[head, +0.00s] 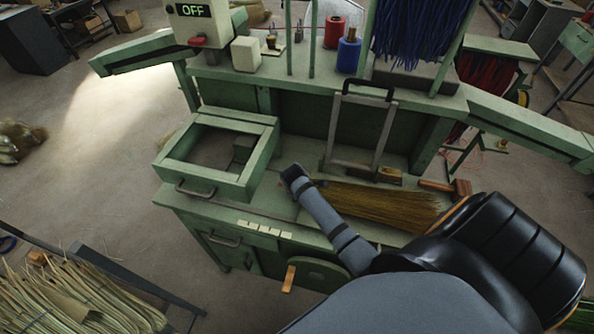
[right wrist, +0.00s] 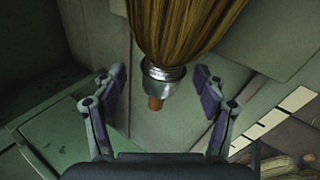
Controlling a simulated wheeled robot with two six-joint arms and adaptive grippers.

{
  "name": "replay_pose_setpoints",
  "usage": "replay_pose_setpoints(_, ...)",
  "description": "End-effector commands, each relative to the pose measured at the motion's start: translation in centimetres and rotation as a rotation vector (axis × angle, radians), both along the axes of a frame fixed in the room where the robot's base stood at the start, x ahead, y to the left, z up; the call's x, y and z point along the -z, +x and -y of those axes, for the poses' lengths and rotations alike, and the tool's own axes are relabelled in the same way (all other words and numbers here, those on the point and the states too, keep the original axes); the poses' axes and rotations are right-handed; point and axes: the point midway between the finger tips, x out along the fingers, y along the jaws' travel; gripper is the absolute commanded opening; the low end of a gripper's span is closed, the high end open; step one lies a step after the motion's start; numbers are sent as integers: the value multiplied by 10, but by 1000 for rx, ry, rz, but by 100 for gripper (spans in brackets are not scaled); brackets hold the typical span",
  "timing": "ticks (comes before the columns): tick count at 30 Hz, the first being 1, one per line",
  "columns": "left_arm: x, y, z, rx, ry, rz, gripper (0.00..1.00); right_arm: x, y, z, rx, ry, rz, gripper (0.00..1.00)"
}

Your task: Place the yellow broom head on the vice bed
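The yellow broom head (head: 385,205) lies across the green workbench, its narrow end to the left and bristles fanning right. In the right wrist view its bristles (right wrist: 185,25) come from the top and end in a metal collar (right wrist: 162,72) with a short brown stub. My right gripper (right wrist: 160,85) is open, with one finger on each side of the collar and visible gaps. In the head view my right arm ends near the narrow end, and its fingers cannot be made out. A grey frame with a black handle (head: 385,140) stands behind the broom head; which surface is the vice bed is unclear. My left gripper is not in view.
An open green box frame (head: 240,187) sits on the bench at left. A wooden-handled tool (head: 440,186) lies behind the bristles. Red (head: 334,32) and blue (head: 349,52) spools stand on the upper shelf. Straw bundles (head: 75,300) lie at lower left.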

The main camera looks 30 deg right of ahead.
Motion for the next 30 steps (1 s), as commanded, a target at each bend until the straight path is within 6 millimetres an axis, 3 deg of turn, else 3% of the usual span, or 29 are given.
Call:
replay_pose_setpoints(9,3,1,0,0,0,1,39,-7,-3,-2,0,0,2,72)
replay_pose_setpoints(21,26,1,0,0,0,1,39,-82,-37,-30,0,3,4,72)
replay_pose_setpoints(30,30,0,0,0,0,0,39,-107,-48,-36,0,0,0,72)
